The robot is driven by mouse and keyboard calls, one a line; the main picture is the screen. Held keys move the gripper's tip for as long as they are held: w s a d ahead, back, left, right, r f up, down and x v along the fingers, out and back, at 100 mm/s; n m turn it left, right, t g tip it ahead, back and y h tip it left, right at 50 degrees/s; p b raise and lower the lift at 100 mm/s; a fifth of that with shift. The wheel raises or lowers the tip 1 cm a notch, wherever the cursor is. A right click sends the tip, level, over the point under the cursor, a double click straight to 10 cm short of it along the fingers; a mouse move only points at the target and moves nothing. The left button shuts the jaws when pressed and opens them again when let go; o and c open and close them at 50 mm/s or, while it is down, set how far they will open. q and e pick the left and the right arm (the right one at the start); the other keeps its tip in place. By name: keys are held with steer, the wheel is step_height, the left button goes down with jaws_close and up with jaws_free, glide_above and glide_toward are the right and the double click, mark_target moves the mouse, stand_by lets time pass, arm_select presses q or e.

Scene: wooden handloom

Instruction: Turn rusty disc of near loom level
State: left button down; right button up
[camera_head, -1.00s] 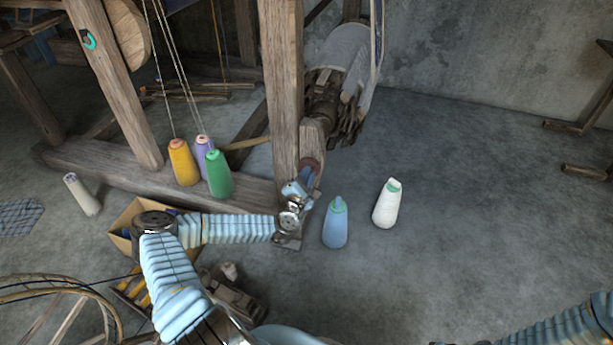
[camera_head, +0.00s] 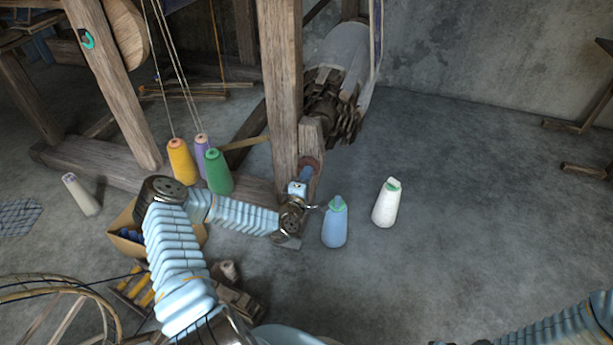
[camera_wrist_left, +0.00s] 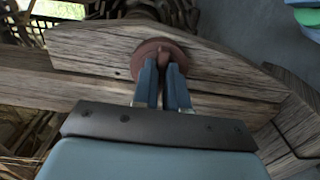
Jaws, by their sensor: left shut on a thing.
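The rusty disc (camera_wrist_left: 150,55) is a reddish-brown round plate on the wooden side of the near loom lever (camera_wrist_left: 225,70) in the left wrist view. In the head view the disc (camera_head: 315,164) shows only in part, behind my gripper. My left gripper (camera_wrist_left: 168,72) has its two blue fingers shut on the small knob (camera_wrist_left: 175,55) at the disc's middle. In the head view my left gripper (camera_head: 304,176) is at the foot of the loom post. My right gripper does not show; only part of my right arm shows at the lower right.
A cardboard box (camera_head: 128,243) is beneath my arm.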

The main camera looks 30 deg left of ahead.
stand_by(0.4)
arm_select(q)
steer(key=c, duration=1.2)
jaws_free()
steer(key=shift+o, duration=0.2)
steer(key=v, duration=1.3)
steer(key=shift+s+d+p, duration=0.15)
steer(key=shift+s+p, duration=0.15)
steer(key=shift+s, duration=0.05)
